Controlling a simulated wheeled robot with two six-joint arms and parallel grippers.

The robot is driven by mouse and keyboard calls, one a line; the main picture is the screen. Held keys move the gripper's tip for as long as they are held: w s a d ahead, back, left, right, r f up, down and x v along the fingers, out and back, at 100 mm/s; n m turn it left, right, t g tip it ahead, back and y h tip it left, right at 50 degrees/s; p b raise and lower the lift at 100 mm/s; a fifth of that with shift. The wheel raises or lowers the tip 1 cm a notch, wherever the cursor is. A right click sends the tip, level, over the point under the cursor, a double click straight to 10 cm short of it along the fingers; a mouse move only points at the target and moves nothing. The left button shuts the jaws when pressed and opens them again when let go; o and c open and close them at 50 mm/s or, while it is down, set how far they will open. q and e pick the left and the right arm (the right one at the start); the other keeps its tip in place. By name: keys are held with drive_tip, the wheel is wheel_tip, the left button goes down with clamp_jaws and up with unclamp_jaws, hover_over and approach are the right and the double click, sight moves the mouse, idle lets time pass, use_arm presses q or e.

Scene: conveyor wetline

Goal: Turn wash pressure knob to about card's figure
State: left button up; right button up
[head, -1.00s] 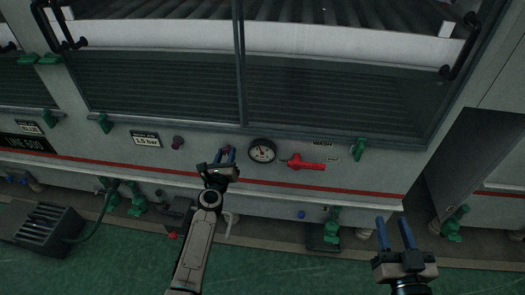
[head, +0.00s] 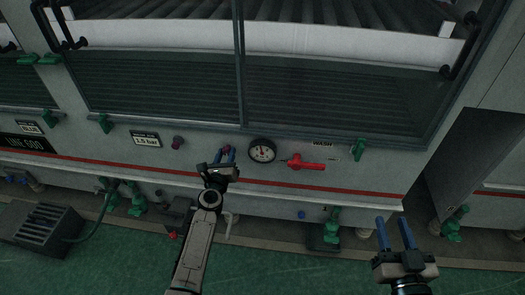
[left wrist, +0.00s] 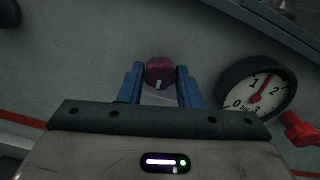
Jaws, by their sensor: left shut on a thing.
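The wash pressure knob (left wrist: 160,73) is dark red with a pale mark pointing down in the left wrist view. In the head view it shows only as a small red bit (head: 227,149) between my left fingers. My left gripper (head: 224,155) is shut on it, one blue finger on each side. The gauge (head: 262,151) is just right of the knob; in the left wrist view the gauge (left wrist: 255,93) has its needle between 1 and 2 bar. The card (head: 145,139) on the panel to the left appears to read 1.5 bar. My right gripper (head: 396,235) is open and empty.
A red lever valve (head: 306,163) sits right of the gauge, with a green valve handle (head: 360,149) further right. Another dark red knob (head: 177,142) is left of my left gripper. Green valves and hoses line the base. The floor in front is mostly clear.

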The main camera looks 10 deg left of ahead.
use_arm(q)
drive_tip(key=shift+f, duration=0.1)
idle(0.3)
drive_tip(key=shift+n, duration=0.9)
idle(0.9)
drive_tip(key=o, duration=0.7)
drive_tip(key=shift+c, duration=0.2)
drive_tip(key=s, duration=0.6)
drive_tip(key=shift+p, duration=0.35)
drive_tip(key=shift+a, duration=0.1)
